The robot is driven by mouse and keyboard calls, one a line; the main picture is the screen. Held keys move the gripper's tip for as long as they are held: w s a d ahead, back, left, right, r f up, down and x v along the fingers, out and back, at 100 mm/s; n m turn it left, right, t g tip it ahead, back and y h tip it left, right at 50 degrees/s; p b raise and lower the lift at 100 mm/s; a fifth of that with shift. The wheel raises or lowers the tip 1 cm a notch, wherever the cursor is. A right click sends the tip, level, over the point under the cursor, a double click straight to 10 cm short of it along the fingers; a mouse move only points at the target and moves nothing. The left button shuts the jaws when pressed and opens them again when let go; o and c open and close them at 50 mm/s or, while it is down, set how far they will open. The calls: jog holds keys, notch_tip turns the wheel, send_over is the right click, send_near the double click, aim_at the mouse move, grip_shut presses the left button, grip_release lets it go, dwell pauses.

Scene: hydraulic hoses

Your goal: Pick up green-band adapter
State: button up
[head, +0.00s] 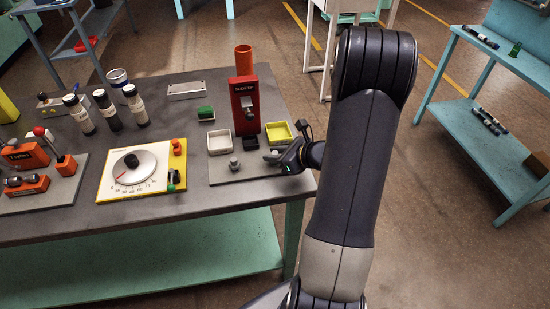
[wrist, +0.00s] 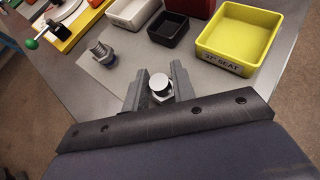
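My gripper (wrist: 157,80) is low over the right end of the grey mat, its fingers apart on either side of a silver adapter (wrist: 160,86). A hex shows below the adapter's round top; no green band is visible on it. In the head view, my gripper (head: 285,157) is at this adapter (head: 271,157), which stands near the mat's right edge. I cannot tell whether the fingers touch it. A second threaded adapter (wrist: 102,52) stands to the left, with a bluish band near its base; it also shows in the head view (head: 234,163).
A yellow tray (wrist: 236,66) marked 37° SEAT, a black tray (wrist: 182,41) and a white tray (head: 220,151) stand behind the adapters. A red press-like stand (head: 237,88) rises behind them. A dial panel (head: 105,185) is to the left.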

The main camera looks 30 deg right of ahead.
grip_shut()
jog(key=shift+r, duration=0.1)
